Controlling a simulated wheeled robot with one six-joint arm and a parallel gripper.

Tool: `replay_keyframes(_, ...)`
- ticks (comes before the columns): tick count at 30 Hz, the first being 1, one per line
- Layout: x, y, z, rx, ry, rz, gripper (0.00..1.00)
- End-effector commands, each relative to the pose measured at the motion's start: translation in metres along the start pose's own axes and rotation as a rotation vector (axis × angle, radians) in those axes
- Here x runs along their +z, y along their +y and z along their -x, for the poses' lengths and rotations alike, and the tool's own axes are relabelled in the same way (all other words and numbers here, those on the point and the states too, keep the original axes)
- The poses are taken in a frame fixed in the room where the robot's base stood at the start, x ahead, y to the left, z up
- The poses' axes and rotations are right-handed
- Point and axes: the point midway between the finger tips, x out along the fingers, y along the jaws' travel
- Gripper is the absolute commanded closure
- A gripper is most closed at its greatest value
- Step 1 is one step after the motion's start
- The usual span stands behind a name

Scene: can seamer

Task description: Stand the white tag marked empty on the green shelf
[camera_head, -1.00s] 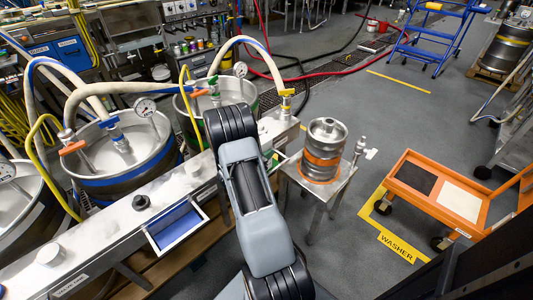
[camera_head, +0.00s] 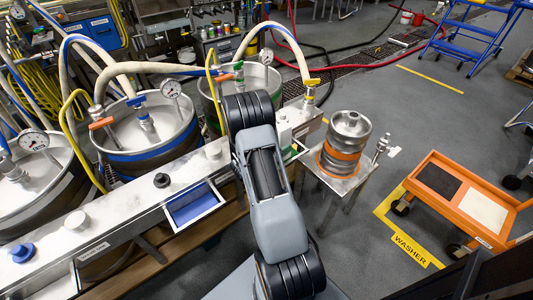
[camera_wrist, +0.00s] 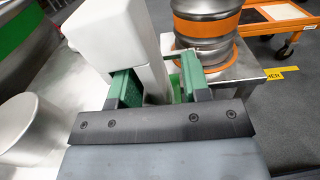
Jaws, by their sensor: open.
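In the wrist view my gripper (camera_wrist: 158,82) has its two green-padded fingers apart. A white upright piece (camera_wrist: 154,80) stands between them, next to a larger white block (camera_wrist: 108,32). I can read no marking on either, so I cannot tell whether one is the tag marked empty. In the head view a small white block (camera_head: 284,133) shows on the steel rail just past my arm, which hides the gripper.
A steel keg with an orange band (camera_head: 345,142) stands on a small metal table. A blue-lined tray (camera_head: 194,206) hangs on the rail (camera_head: 120,222). Large vats with hoses line the far side. An orange cart (camera_head: 460,205) stands right, with open floor beyond the keg.

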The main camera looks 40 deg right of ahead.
Motion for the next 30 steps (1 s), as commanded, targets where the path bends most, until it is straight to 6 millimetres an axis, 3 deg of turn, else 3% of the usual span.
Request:
replay_keyframes(9, 0.002, 0.001, 0.067, 0.006, -0.001, 0.001, 0.57)
replay_keyframes(15, 0.001, 0.001, 0.097, 0.003, -0.002, 0.001, 0.57)
replay_keyframes(21, 0.001, 0.0, 0.111, 0.002, -0.001, 0.0, 0.57)
replay_keyframes(30, -0.005, -0.003, 0.114, -0.013, 0.03, -0.018, 0.57)
